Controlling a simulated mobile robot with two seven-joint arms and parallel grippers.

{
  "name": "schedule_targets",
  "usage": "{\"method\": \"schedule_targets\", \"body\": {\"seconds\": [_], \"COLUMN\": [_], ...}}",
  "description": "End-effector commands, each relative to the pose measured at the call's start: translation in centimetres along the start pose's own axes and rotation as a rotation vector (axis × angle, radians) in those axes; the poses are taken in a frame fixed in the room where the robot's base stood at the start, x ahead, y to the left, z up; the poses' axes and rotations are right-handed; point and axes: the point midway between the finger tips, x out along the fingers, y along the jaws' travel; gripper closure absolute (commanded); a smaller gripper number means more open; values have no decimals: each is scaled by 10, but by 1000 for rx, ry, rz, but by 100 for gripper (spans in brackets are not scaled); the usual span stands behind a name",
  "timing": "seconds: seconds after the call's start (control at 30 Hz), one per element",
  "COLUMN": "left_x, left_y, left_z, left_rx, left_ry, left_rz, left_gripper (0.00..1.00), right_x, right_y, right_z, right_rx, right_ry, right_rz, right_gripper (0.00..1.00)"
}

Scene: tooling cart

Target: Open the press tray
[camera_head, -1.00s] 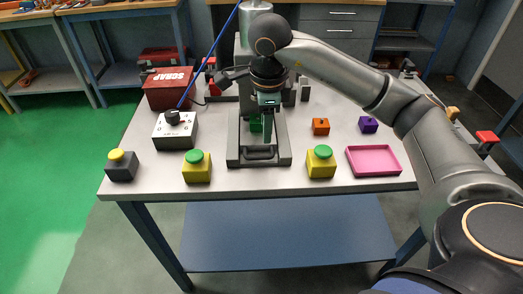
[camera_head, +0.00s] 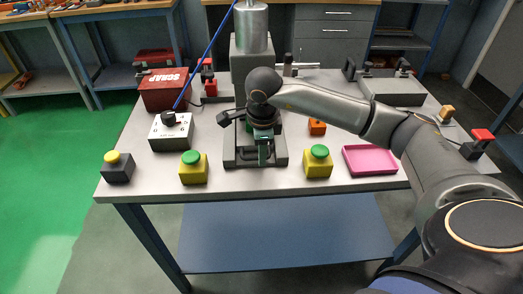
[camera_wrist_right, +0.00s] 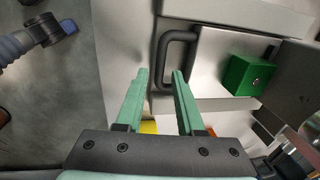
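The press tray is a grey plate (camera_wrist_right: 212,55) low in the press, with a black bar handle (camera_wrist_right: 162,62) on its near edge. A green block (camera_wrist_right: 250,76) sits on the tray. In the head view the press (camera_head: 252,60) stands at the table's middle, and my right arm partly hides the tray. My right gripper (camera_head: 264,158) is over the front of the press base, at the handle. In the right wrist view its green fingers (camera_wrist_right: 159,78) are apart, with the handle bar showing between and just beyond the tips. My left gripper is not in view.
Two yellow boxes with green buttons, one left (camera_head: 194,168) and one right (camera_head: 318,162), flank the press front. A pink tray (camera_head: 370,160) lies to the right. A control box (camera_head: 171,132), a red scrap bin (camera_head: 164,90) and a dark yellow-button box (camera_head: 118,168) stand left.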

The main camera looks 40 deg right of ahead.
Motion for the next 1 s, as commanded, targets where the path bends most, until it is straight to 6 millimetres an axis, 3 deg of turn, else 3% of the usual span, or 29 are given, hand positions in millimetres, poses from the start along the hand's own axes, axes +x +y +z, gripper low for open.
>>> {"method": "schedule_targets", "body": {"seconds": [0.03, 0.3, 1.0], "left_x": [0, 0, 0], "left_y": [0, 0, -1], "left_z": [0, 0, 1], "left_rx": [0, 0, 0], "left_ry": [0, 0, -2], "left_rz": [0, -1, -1], "left_gripper": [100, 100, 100], "right_x": [0, 0, -1], "right_y": [0, 0, 0], "right_z": [0, 0, 0], "right_rx": [0, 0, 0], "right_ry": [-1, -1, -2], "right_rz": [0, 0, -1], "right_gripper": [70, 100, 100]}}
